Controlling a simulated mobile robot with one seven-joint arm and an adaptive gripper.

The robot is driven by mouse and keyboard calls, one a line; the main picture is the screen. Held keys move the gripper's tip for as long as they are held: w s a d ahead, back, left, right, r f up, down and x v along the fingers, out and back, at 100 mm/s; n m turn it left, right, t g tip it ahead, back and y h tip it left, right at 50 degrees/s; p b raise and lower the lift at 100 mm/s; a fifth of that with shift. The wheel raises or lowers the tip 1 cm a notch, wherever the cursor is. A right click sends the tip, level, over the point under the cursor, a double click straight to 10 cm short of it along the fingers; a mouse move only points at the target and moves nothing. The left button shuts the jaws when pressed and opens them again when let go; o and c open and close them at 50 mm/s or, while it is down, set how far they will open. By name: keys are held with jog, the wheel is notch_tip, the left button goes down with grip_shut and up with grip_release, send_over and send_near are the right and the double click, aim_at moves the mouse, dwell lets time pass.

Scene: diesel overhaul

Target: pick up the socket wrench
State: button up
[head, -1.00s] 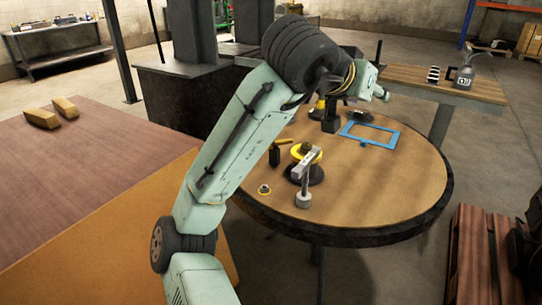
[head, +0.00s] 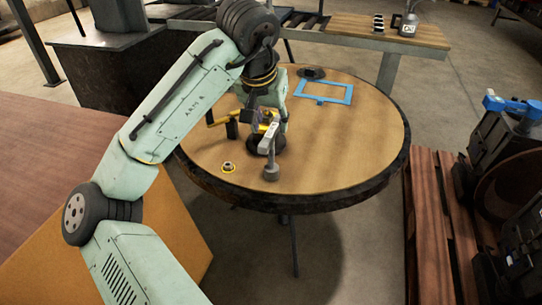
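A grey metal tool that looks like the socket wrench (head: 268,140) is near the front of the round wooden table (head: 350,140). Its bar lies across a round black piece (head: 257,143), and its upright shaft ends in a thick cylinder at the front. My arm reaches over the table from the left, and my gripper (head: 262,118) points down just behind and above the bar. Its fingers are small and dark and blend with the parts behind them. I cannot tell whether they touch the tool or how wide they are.
A yellow and black item (head: 226,121) stands left of my gripper. A small yellow-ringed nut (head: 228,167) lies at the front left. A blue rectangular frame (head: 323,92) and a dark part (head: 312,73) lie farther back. The table's right side is clear.

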aim_at(271, 130)
jog(key=x, duration=0.4)
jog(key=shift+w+f+p, duration=0.25)
jog(key=shift+p, duration=0.05)
grip_shut()
dwell(0.6)
